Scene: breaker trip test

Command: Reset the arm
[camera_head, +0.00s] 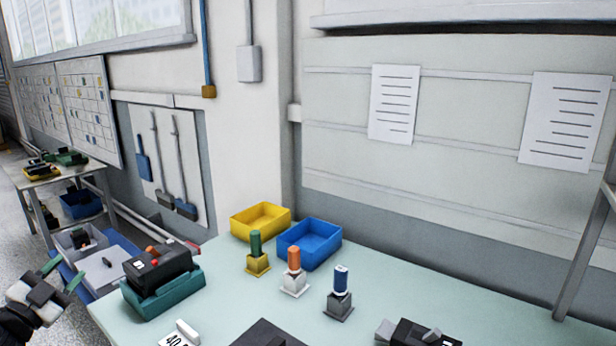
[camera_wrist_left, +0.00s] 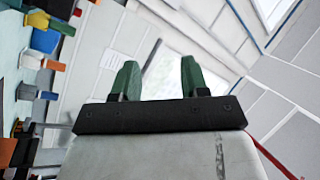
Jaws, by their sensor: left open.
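My left gripper (camera_head: 62,275) is at the left edge of the head view, beside the table's left end. Its two green fingers are apart with nothing between them. In the left wrist view the open fingers (camera_wrist_left: 158,80) point at the wall and window. A black breaker with an orange part (camera_head: 160,265) sits in a teal holder (camera_head: 165,295) on the table, to the right of the gripper and apart from it. Another black device (camera_head: 418,335) is cut off by the bottom edge. My right gripper is not seen.
A white label (camera_head: 180,335) and a dark object (camera_head: 268,334) lie in front.

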